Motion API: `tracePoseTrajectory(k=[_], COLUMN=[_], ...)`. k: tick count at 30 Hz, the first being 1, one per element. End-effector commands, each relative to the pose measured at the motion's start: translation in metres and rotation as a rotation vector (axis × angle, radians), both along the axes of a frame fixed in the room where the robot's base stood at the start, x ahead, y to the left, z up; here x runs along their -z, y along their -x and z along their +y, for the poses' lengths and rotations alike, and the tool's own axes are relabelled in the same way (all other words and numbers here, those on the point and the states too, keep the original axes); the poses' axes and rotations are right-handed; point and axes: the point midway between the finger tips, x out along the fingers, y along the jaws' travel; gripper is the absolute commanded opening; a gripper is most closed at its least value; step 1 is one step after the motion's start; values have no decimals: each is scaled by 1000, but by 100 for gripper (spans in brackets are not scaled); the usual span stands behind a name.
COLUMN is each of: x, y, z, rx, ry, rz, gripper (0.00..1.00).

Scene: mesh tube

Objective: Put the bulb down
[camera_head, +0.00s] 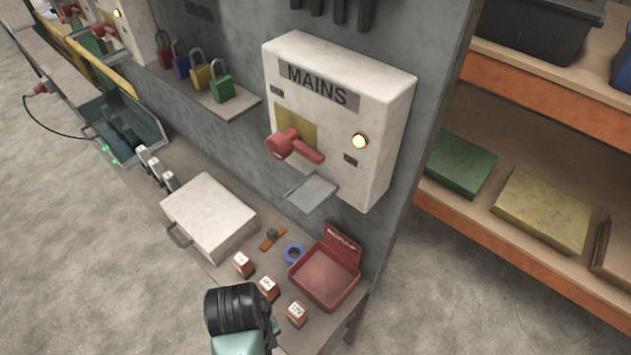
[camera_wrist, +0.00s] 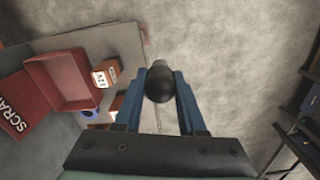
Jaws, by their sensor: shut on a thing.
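My gripper (camera_wrist: 160,74) shows in the wrist view with two blue fingers closed about a dark, rounded thing, which I take for the bulb (camera_wrist: 158,85). A thin pale strip shows below it between the fingers. The bulb's other end is hidden. The floor lies behind the bulb in this view, and the bench edge is to its left. In the head view my dark wrist covers the front of the bench at the bottom, and neither the fingers nor the bulb can be made out. Small orange boxes with white labelled tops (camera_head: 242,264) stand on the bench near my wrist.
A red scrap bin (camera_head: 325,278) stands at the bench's near end, with a blue ring (camera_head: 294,254) beside it. A white case (camera_head: 208,215) lies farther left. The MAINS box (camera_head: 335,115) with its red lever (camera_head: 294,146) hangs above. Little bare bench shows between these.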

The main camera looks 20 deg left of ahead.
Motion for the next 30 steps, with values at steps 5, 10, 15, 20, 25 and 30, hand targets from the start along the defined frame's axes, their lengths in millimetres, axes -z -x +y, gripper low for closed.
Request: tracePoseTrajectory(k=[5,10,15,20,25,30], x=[-5,-12,-19,-21,-22,-22], y=[-31,-64,-85,-91,-92,-92], z=[-33,-81,-129,-151,-154,-154], rx=[236,540,819,941,961,958], ry=[2,1,-1,-3,-3,-3], rz=[-3,-5,-2,0,0,0], gripper=[0,0,0,0,0,0])
